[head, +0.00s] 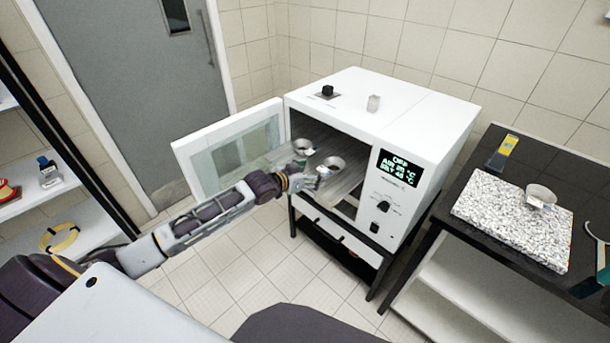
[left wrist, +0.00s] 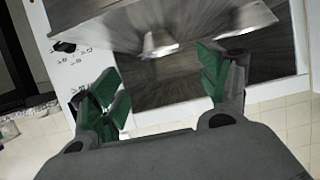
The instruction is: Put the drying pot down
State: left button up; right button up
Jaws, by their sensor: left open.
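Two small grey metal drying pots stand in the white drying oven (head: 440,125), whose door (head: 190,160) is open to the left. One pot (head: 302,147) is at the left of the shelf and the other pot (head: 331,165) is nearer the opening's middle. My left gripper (head: 316,177) is at the oven's front opening, just in front of the nearer pot. In the left wrist view its green-padded fingers (left wrist: 160,88) are spread with nothing between them. Parts of the pots (left wrist: 158,46) show beyond the fingertips there. My right gripper is not in view.
A third pot (head: 540,196) stands on a speckled stone slab (head: 500,222) on the black table at right, near a yellow-and-black item (head: 503,152). Shelves stand at far left. Tiled floor (head: 240,275) is clear before the oven.

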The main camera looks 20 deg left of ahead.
pick_arm(q)
jog(key=shift+v, duration=1.5)
jog(key=shift+d+f, duration=0.1)
jog(key=s+f+n+y, duration=0.1)
jog(key=s+f, duration=0.1)
jog(key=f, duration=0.8)
jog(key=s+f+y, duration=0.1)
jog(key=s+f, duration=0.1)
jog(key=f, duration=0.8)
jog(key=s+a+f+g+y, duration=0.1)
jog(key=s+f+g, duration=0.1)
jog(key=s+f, duration=0.35)
jog(key=s+a+f+g, duration=0.1)
jog(key=s+a+f, duration=0.15)
jog(key=f, duration=0.65)
jog(key=s+a+f+g+y, duration=0.1)
jog(key=s+f+g, duration=0.1)
jog(key=s+f, duration=0.4)
jog(key=s+f+g, duration=0.2)
jog(key=s+f, duration=0.5)
jog(key=s, duration=0.5)
jog(key=s+f+g, duration=0.2)
jog(key=s+f, duration=0.5)
jog(key=s, duration=0.4)
jog(key=s+f+g+y, duration=0.1)
jog(key=s+f+g, duration=0.1)
jog(key=s+f, duration=0.6)
jog(key=s, duration=0.4)
jog(key=shift+s+d, duration=0.2)
jog(key=shift+s, duration=0.1)
